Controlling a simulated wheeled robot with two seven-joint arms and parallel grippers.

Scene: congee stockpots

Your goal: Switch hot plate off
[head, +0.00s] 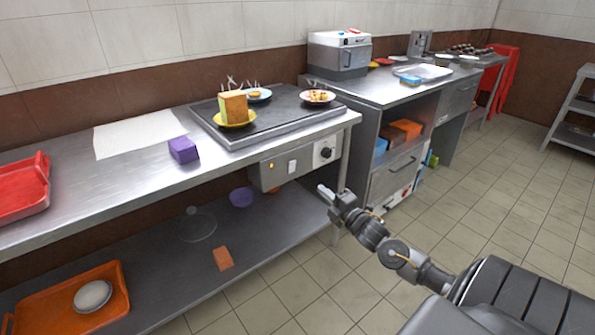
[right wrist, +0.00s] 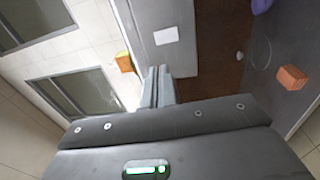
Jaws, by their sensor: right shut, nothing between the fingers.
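The hot plate (head: 275,110) is a dark flat slab with a raised rim on the steel table. Its control box (head: 262,178) hangs below the table's front edge. The box has a small orange light (head: 271,165) that looks lit, a white switch (head: 292,166) and a black round knob (head: 326,152). My right gripper (head: 324,192) is shut and empty, in front of and below the knob and apart from the box. Its closed fingers (right wrist: 152,88) also show in the right wrist view. My left gripper is not in view.
A yellow plate with a bread block (head: 233,106) and two other plates of food stand on the hot plate. A purple block (head: 183,149) lies to its left. The lower shelf holds an orange block (head: 222,258) and purple bowl (head: 241,196). Tiled floor in front is clear.

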